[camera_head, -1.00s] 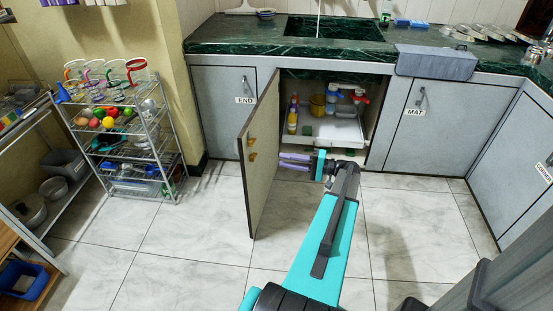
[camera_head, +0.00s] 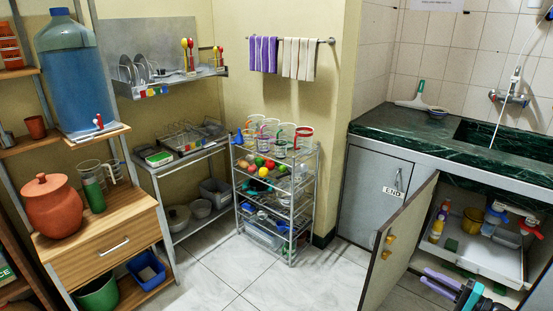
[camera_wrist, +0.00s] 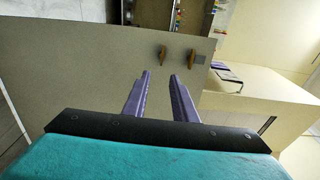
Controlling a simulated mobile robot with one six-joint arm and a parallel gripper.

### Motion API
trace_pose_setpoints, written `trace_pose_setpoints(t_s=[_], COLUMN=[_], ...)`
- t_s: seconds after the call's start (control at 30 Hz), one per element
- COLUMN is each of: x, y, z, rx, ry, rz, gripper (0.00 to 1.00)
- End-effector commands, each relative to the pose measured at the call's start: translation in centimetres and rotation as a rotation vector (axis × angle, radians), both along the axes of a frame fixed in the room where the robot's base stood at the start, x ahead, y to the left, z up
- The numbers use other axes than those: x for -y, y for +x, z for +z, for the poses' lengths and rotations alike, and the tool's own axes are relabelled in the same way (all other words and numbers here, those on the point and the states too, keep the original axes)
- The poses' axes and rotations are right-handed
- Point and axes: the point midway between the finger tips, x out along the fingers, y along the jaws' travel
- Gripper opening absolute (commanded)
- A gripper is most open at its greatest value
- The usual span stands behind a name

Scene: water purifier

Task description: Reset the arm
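My gripper (camera_head: 440,282) shows at the bottom right of the head view, with purple fingers pointing left toward the open cabinet door (camera_head: 398,245). The wrist view shows the two fingers (camera_wrist: 160,75) apart, with nothing between them. The inner face of the door (camera_wrist: 85,80) lies beyond the fingertips, with two orange-brown knobs just past them; one knob (camera_wrist: 163,51) is nearly in line with the fingers. I cannot tell the exact gap to the door. Most of my arm is outside the head view.
The open cabinet holds a white pull-out tray (camera_head: 475,250) with bottles and a yellow cup. A wire rack (camera_head: 275,195) stands left of the cabinets. A blue water jug (camera_head: 70,75) stands on a shelf at far left. Tiled floor (camera_head: 215,275) is clear in the middle.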

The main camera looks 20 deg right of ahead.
Motion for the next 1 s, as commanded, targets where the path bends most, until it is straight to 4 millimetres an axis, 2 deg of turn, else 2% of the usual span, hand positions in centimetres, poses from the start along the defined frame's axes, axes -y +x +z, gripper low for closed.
trace_pose_setpoints(t_s=[0.17, 0.27, 0.4, 0.6, 0.8, 1.0], x=[-2.7, -5.4, -10.2, -17.2, -24.0, -30.5], y=[1.9, 3.6, 6.0, 8.3, 9.3, 9.1], z=[-1.0, -2.1, -4.0, -6.9, -9.5, -11.8], rx=[-0.053, -0.105, -0.2, -0.339, -0.475, -0.605], ry=[0.009, 0.015, 0.018, 0.006, -0.026, -0.078], rz=[0.045, 0.09, 0.167, 0.279, 0.389, 0.498], gripper=[0.25, 0.25, 0.25, 0.25, 0.25, 0.25])
